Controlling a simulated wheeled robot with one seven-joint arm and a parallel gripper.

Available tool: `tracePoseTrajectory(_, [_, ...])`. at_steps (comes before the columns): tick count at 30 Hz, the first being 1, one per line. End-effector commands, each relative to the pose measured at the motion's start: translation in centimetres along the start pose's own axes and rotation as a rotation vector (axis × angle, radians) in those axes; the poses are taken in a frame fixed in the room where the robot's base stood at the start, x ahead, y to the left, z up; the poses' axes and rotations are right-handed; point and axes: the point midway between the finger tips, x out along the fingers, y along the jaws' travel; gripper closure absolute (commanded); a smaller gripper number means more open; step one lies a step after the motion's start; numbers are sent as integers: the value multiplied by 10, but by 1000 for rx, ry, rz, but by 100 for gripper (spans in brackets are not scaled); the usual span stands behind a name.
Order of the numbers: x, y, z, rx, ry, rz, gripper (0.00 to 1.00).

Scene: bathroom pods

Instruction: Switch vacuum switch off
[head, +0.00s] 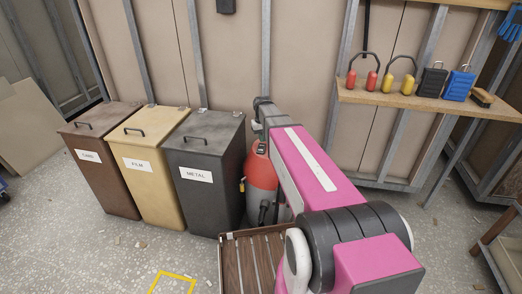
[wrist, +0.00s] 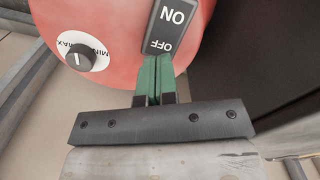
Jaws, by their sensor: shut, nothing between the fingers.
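The red vacuum (head: 261,172) stands on the floor right of the METAL bin, partly hidden behind my arm in the head view. In the wrist view its red body (wrist: 105,22) fills the top. The black vacuum switch (wrist: 168,25) has white ON and OFF lettering, upside down in the picture, with OFF at the lower end. My gripper (wrist: 153,62) has green fingers pressed together, with nothing between them. The fingertips are right at the OFF end and appear to touch it or nearly so; exact contact cannot be told.
A MIN/MAX dial (wrist: 78,58) sits left of the switch. The METAL bin (head: 205,170) stands close beside the vacuum, with the FILM bin (head: 153,160) further left. A slatted wooden crate (head: 228,262) is in front.

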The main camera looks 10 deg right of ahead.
Motion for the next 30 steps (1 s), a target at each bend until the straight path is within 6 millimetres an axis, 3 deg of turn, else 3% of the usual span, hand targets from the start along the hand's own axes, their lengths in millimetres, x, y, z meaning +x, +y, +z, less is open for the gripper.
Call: tracePoseTrajectory(30, [7, 0, 0, 0, 0, 0, 100])
